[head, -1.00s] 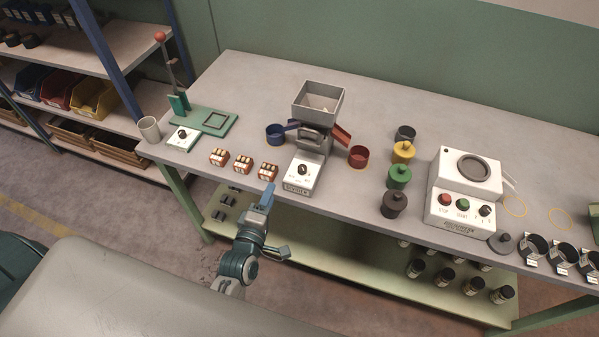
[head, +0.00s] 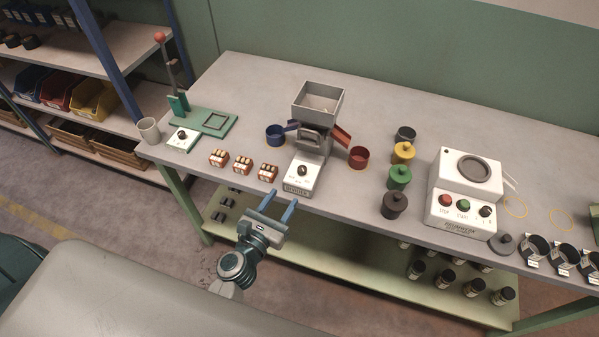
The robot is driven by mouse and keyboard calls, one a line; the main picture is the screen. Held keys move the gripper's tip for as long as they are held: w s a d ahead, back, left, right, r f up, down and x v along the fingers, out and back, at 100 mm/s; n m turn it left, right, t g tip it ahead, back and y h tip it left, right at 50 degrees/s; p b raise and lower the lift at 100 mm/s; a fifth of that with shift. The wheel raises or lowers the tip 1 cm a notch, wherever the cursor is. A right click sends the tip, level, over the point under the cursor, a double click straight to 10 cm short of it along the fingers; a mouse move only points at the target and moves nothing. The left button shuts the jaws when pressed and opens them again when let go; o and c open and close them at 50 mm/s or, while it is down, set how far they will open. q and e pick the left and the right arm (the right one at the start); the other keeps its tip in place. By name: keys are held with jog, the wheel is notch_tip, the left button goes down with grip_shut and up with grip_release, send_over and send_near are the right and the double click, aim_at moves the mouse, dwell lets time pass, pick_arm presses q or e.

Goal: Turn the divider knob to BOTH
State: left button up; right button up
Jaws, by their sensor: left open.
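The divider machine (head: 314,138) stands on the table, with a grey hopper (head: 318,101) on top. Its black divider knob (head: 302,170) sits on the white front panel (head: 299,182). The knob's markings are too small to read, so I cannot tell its setting. A blue cup (head: 275,135) is at the left chute and a red cup (head: 358,157) at the right chute. My left gripper (head: 281,206) is open and empty, its two blue fingers apart, at the table's front edge just below and left of the panel. It is apart from the knob. My right gripper is not in view.
Several small orange-and-white blocks (head: 242,164) lie left of the divider. A green press (head: 205,123) with another knob is further left. Lidded pots (head: 399,177) and a white machine (head: 464,194) with buttons stand right. The table's back strip is clear.

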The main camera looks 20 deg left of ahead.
aim_at(300, 172)
pick_arm(q)
jog(key=w+p, duration=0.1)
jog(key=w, duration=0.2)
jog(key=w+d, duration=0.1)
jog(key=w, duration=0.3)
jog(key=w+p, duration=0.1)
jog(key=w, duration=0.2)
jog(key=shift+w+d+p, duration=0.15)
jog(key=shift+d+p, duration=0.2)
grip_shut()
